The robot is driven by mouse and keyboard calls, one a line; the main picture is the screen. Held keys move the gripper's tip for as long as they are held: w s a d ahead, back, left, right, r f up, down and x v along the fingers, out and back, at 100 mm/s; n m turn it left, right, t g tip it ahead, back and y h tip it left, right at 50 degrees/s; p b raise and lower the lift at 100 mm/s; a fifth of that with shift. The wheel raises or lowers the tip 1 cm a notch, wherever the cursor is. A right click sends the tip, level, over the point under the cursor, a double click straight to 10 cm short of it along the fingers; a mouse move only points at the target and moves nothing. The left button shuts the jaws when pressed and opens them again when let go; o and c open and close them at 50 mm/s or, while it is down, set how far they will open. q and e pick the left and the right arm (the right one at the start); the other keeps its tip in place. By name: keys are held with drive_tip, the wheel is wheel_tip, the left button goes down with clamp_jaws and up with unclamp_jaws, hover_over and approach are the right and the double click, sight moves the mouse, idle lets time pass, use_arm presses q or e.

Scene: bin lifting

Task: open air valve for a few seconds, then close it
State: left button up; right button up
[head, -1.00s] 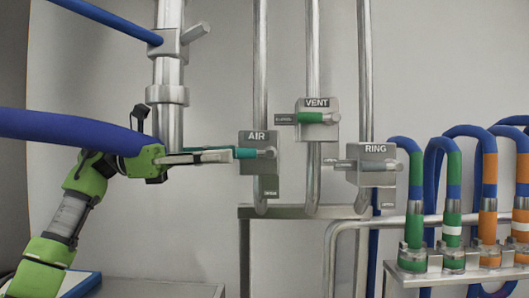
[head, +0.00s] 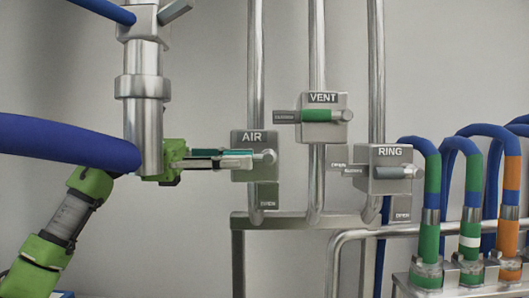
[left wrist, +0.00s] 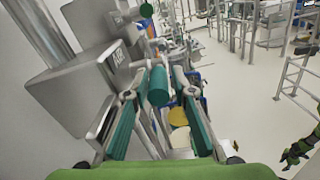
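The AIR valve (head: 254,172) is a grey block on a vertical pipe; an OPEN label sits below. Its teal handle (left wrist: 158,88) lies level, pointing left from the pivot in the head view. My left gripper (head: 232,158) is at the handle from the left. In the left wrist view its two teal-padded fingers (left wrist: 160,112) stand apart, with the handle's end between them and a gap visible on both sides. In the head view the fingers partly hide the handle. A small green and black part at the right edge of the left wrist view may be my right arm; its fingers are unclear.
The VENT valve (head: 323,130), with a green handle, and the RING valve (head: 388,175), with a grey handle, are close to the right. A thick vertical pipe (head: 143,110) stands left. Blue hoses with green and orange bands (head: 470,210) are at right.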

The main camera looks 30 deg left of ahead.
sight(264, 159)
use_arm(q)
drive_tip(key=p+x, duration=0.1)
drive_tip(key=x, duration=0.3)
drive_tip(key=shift+w, duration=0.2)
drive_tip(key=shift+w+d, duration=0.1)
drive_tip(key=shift+d, duration=0.4)
drive_tip(key=shift+w+a, duration=0.1)
use_arm(e)
drive_tip(key=shift+w+a+r, duration=0.7)
drive_tip(key=shift+w+r, duration=0.2)
drive_tip(key=shift+r, duration=0.15)
use_arm(q)
clamp_jaws()
use_arm(e)
drive_tip(key=shift+s+d+f, duration=0.1)
drive_tip(key=shift+s+d, duration=0.05)
drive_tip(key=shift+s, duration=0.05)
